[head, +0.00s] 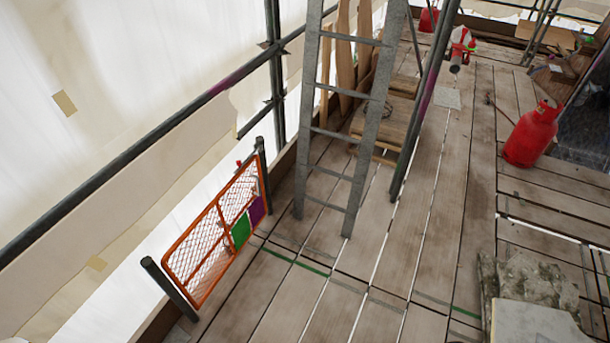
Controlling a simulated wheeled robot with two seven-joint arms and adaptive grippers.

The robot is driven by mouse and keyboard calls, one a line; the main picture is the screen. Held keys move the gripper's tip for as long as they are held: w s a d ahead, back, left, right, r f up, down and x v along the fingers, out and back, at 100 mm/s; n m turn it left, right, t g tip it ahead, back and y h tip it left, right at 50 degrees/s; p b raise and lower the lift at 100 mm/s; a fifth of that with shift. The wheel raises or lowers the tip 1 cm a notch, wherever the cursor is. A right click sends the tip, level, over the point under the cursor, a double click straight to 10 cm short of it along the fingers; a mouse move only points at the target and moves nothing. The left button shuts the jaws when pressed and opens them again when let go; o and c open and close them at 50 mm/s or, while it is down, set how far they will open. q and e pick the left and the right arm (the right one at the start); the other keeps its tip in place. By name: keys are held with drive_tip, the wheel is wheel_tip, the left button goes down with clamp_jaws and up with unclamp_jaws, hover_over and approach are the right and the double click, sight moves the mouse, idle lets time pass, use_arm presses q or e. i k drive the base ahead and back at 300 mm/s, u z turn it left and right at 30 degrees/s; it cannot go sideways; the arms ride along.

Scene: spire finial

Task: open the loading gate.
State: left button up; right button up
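The loading gate is an orange mesh gate (212,238) at the lower left of the head view. It stands at the scaffold edge between two dark posts, a near post (170,289) and a far post (262,172). It carries a green plate (240,230) and a purple plate (257,211) near its far end. A small red part (239,163) shows by the top of the far post; its kind is too small to tell. The gate looks in line with the edge, across the gap between the posts. Neither of my grippers is in view.
A grey ladder (338,128) stands on the planks just beyond the gate. A red gas cylinder (532,134) stands at the right, and stone blocks (535,282) lie at the lower right. The plank deck (330,310) beside the gate is clear. A dark rail (115,170) runs along the sheeting.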

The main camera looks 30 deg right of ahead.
sight(241, 231)
drive_tip(key=z, duration=0.35)
drive_tip(key=i, duration=1.35)
drive_tip(key=u, duration=0.75)
